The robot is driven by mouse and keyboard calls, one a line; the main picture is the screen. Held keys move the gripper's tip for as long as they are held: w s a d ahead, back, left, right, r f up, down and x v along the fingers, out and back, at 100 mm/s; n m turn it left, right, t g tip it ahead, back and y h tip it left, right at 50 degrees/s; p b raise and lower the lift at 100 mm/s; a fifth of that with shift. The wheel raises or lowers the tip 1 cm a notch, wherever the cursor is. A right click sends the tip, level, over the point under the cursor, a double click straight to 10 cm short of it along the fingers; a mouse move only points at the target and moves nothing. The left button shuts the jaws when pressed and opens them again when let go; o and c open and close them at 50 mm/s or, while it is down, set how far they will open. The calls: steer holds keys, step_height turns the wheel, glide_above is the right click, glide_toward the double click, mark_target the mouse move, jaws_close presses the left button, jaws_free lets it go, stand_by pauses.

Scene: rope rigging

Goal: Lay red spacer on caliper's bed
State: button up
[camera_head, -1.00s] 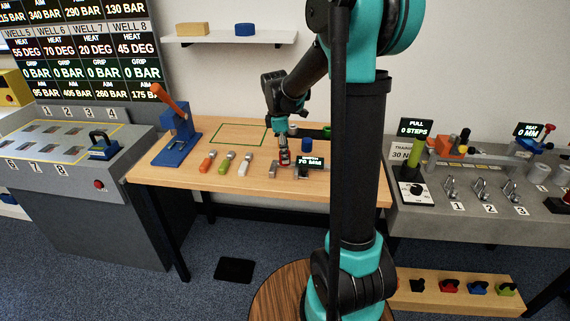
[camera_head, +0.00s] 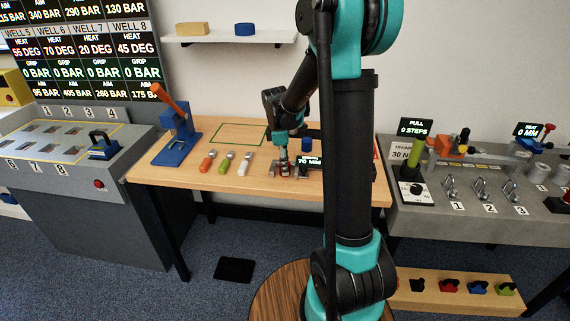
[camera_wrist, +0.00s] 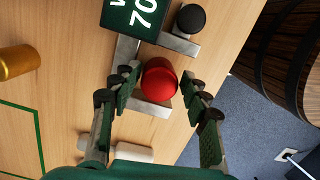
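The red spacer (camera_wrist: 159,82) is a round red piece at the steel caliper, between its two upright jaws in the wrist view. The caliper's near jaw (camera_wrist: 150,108) and far jaw (camera_wrist: 180,44) show on either side of it. Its display (camera_wrist: 134,18) reads 70. My gripper (camera_wrist: 160,76) points down with one finger on each side of the spacer. A thin gap seems to show at each fingertip, so the fingers look slightly open around it. The spacer's underside is hidden, so its contact with the bed cannot be told. The head view also shows my gripper (camera_head: 284,170) low at the caliper.
A black round knob (camera_wrist: 190,18) stands beyond the far jaw. Orange, green and white-handled tools (camera_head: 225,162) lie left of the caliper. A blue press with an orange lever (camera_head: 178,137) stands further left. A green outlined square (camera_head: 240,134) behind is empty.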

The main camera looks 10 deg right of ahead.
stand_by(0.3)
step_height(320, 180, up, 12)
steer(key=a, duration=0.1)
steer(key=s+d+f+m+t, duration=0.1)
steer(key=s+f+m, duration=0.3)
steer(key=s, duration=0.3)
steer(key=s+d+f+m+t+y, duration=0.1)
steer(key=s+d+f+m+t, duration=0.1)
steer(key=s+f+m, duration=0.3)
steer(key=s+d+f+m+t, duration=0.1)
steer(key=s+f+m, duration=0.4)
steer(key=s, duration=0.5)
steer(key=shift+d+m, duration=0.5)
steer(key=shift+m, duration=0.4)
